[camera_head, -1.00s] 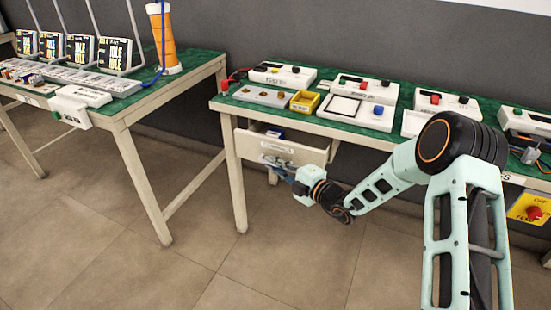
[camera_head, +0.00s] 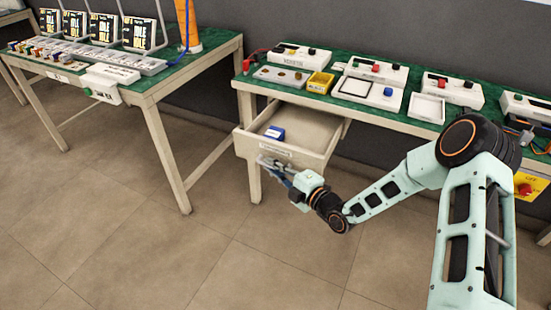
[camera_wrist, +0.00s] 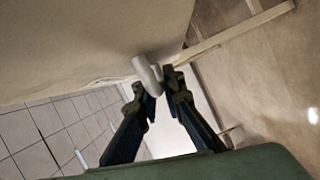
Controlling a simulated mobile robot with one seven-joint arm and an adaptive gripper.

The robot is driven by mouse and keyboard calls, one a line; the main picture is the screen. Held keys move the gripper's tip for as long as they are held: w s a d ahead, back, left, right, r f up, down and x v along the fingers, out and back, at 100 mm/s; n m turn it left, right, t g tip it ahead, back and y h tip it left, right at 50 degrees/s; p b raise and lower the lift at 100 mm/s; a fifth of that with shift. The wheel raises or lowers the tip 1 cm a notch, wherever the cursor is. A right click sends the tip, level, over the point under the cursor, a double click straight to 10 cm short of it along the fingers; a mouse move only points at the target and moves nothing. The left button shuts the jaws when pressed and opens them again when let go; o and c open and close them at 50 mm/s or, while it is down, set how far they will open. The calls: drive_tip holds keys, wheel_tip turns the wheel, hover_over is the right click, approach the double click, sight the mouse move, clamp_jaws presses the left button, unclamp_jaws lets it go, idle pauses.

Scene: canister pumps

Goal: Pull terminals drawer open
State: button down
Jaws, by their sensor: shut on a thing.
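The terminals drawer (camera_head: 308,161) is a cream wooden drawer under the right-hand bench. It is pulled well out, and its inside shows. A small blue box (camera_head: 275,133) lies inside it. A label is on its front, too small to read for sure. My gripper (camera_head: 272,165) is at the drawer's front, shut on the drawer handle. In the wrist view, my gripper's two dark fingers (camera_wrist: 160,83) close around the pale handle (camera_wrist: 146,70), beside the drawer front (camera_wrist: 75,45).
The right bench (camera_head: 400,125) has a green top with white test units and a yellow bin (camera_head: 319,84). A bench leg (camera_head: 251,158) stands left of the drawer. The left bench (camera_head: 150,98) holds several display units. The floor before the drawer is clear.

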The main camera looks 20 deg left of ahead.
drive_tip(key=shift+s, duration=0.25)
drive_tip(key=c, duration=2.3)
unclamp_jaws()
drive_tip(key=v, duration=1.2)
drive_tip(key=shift+w+d, duration=0.1)
